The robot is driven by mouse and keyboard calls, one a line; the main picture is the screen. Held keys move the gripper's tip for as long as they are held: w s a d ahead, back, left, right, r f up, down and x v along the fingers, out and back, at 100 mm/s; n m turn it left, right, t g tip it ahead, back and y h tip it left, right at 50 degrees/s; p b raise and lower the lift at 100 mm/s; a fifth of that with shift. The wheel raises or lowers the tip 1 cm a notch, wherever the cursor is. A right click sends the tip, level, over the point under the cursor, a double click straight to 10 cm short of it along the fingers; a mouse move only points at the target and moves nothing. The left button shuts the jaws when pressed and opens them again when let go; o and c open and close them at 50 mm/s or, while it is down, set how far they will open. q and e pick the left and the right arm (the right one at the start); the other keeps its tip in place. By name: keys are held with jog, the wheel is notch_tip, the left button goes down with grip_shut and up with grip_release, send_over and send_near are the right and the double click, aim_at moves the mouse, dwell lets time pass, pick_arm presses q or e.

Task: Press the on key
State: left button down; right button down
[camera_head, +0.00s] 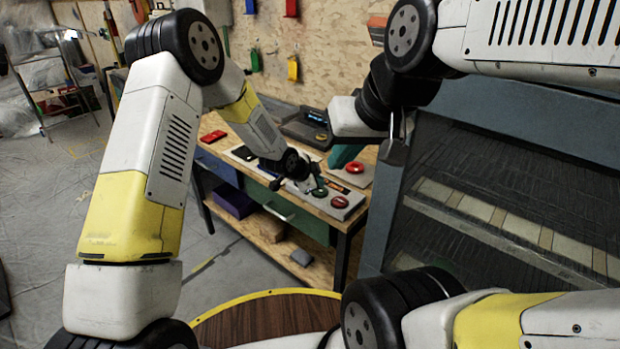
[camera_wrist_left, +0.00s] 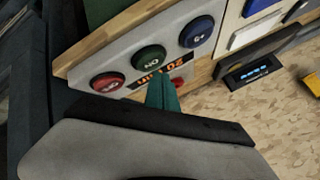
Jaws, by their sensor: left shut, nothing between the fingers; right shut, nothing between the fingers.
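A pale control box (camera_wrist_left: 119,49) fills the top of the left wrist view. It carries a red key (camera_wrist_left: 107,82), the green on key (camera_wrist_left: 149,58) with upside-down lettering, and a blue key (camera_wrist_left: 196,32). My left gripper (camera_wrist_left: 162,90) is shut and empty. Its teal tips overlap an orange display just below the green key; I cannot tell whether they touch. In the head view the left gripper (camera_head: 308,186) hangs over the box (camera_head: 348,210) on the workbench, hiding part of its keys. My right gripper (camera_head: 396,150) looks shut and empty, right of the bench.
The wooden workbench (camera_head: 222,150) also holds a red item (camera_head: 213,136), a dark device with a lit screen (camera_head: 306,128), and a separate red button (camera_head: 354,167) beside a teal object. A large dark-framed blue-grey structure (camera_head: 470,115) stands at the right.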

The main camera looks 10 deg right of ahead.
aim_at(318, 192)
pick_arm(q)
jog(key=shift+f, duration=0.1)
dwell(0.4)
jog(key=shift+f, duration=0.3)
jog(key=shift+f, duration=0.4)
dwell(0.7)
jog(key=shift+r, duration=0.8)
jog(key=shift+r, duration=2.5)
